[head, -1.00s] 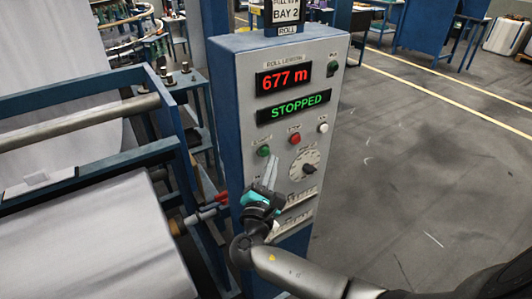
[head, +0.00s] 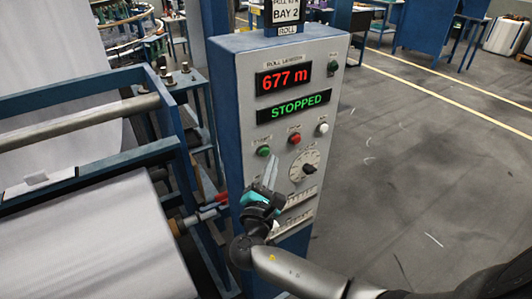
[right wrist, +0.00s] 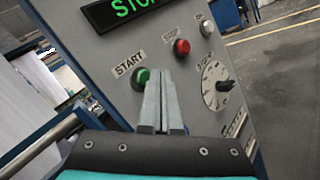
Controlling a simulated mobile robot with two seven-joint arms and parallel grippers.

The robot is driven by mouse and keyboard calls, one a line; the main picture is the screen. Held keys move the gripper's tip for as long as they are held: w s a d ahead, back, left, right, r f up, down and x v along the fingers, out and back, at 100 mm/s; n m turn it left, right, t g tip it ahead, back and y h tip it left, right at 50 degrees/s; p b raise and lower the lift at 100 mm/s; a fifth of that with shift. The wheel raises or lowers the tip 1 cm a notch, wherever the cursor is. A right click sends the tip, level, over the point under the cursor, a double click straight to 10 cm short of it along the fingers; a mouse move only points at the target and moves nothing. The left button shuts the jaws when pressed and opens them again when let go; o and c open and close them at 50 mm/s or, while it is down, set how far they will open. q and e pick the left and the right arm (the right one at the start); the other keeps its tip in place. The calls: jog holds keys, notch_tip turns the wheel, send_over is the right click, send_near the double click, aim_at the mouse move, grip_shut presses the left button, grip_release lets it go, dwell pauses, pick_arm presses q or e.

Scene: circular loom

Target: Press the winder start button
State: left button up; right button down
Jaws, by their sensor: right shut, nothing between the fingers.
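The winder control panel (head: 247,128) is a grey-faced blue cabinet. Its displays read 677 m (head: 284,79) and STOPPED (head: 293,107). The green start button (head: 263,151) is at the panel's left, and it also shows in the right wrist view (right wrist: 140,77) beside the START label (right wrist: 130,63). My right gripper (head: 271,160) is shut and empty, its fingertips pointing up just right of the green button. In the right wrist view the fingers (right wrist: 164,75) cover the button's lower right edge. I cannot tell whether they touch it. My left gripper is not in view.
A red stop button (head: 294,138), a white button (head: 323,128) and a black dial (head: 307,167) are close by on the panel. A fabric roll (head: 110,240) in a blue frame stands at left.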

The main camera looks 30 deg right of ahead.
jog(key=shift+w, duration=0.1)
jog(key=shift+w, duration=0.35)
jog(key=shift+w+a+b, duration=0.1)
jog(key=shift+w+b, duration=0.3)
jog(key=shift+w, duration=0.05)
dwell(0.6)
dwell(0.3)
jog(key=shift+s+p, duration=0.5)
jog(key=shift+s, duration=0.4)
jog(key=s, duration=0.1)
jog(key=s+p, duration=0.1)
jog(key=s, duration=0.1)
jog(key=s+p, duration=0.1)
jog(key=s, duration=0.1)
jog(key=shift+d, duration=0.3)
